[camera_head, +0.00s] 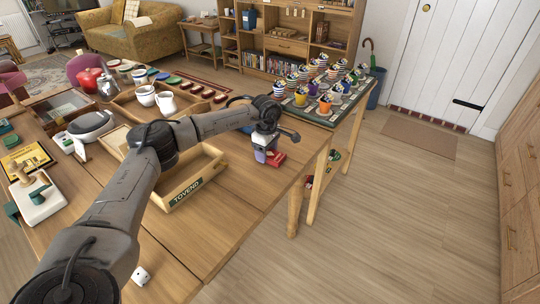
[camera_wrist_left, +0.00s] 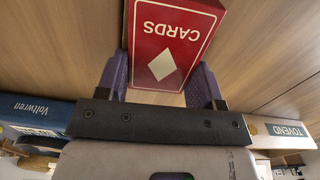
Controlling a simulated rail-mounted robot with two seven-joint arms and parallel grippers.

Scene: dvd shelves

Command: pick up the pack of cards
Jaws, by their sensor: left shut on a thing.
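The pack of cards (camera_wrist_left: 172,42) is a red box with a white border, a white diamond and the word CARDS. In the left wrist view it sits between the two purple fingers of my left gripper (camera_wrist_left: 160,82), which is shut on it. In the head view the red pack (camera_head: 277,159) shows beside my left gripper (camera_head: 268,152), at or just above the wooden table (camera_head: 235,202) near its right edge. Whether the pack touches the table I cannot tell. My right gripper is not in view.
A wooden tray marked TOVEND (camera_head: 186,189) stands left of my gripper. Two white mugs (camera_head: 156,98) are farther back. A stand with several striped cups (camera_head: 325,107) lies beyond the table's right end. Open floor (camera_head: 390,220) is at the right.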

